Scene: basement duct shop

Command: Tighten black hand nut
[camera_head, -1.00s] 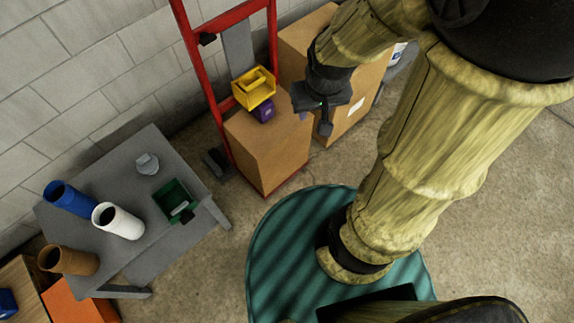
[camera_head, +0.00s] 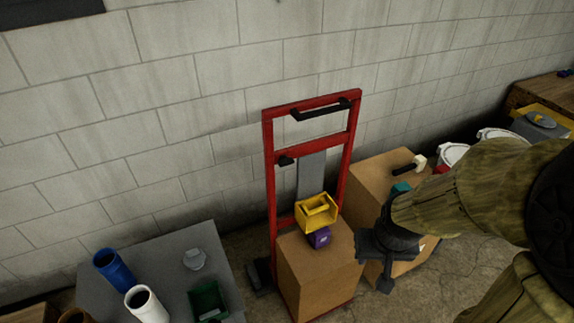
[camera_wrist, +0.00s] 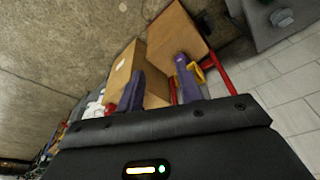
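A small black knob (camera_head: 286,160), which looks like the hand nut, sits on the left upright of a red hand truck (camera_head: 268,190) in the head view, just below the upper crossbar. My gripper (camera_head: 375,270) is lower and to the right of it, in front of the cardboard boxes and well apart from the knob. In the wrist view my gripper (camera_wrist: 158,86) has its two fingers spread with nothing between them. The knob cannot be made out in the wrist view.
A cardboard box (camera_head: 312,278) on the hand truck carries a yellow bin (camera_head: 316,212) and a purple item (camera_head: 319,238). Another box (camera_head: 375,185) with a mallet stands behind my gripper. A grey table (camera_head: 170,262) with cups is at left. The block wall is close behind.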

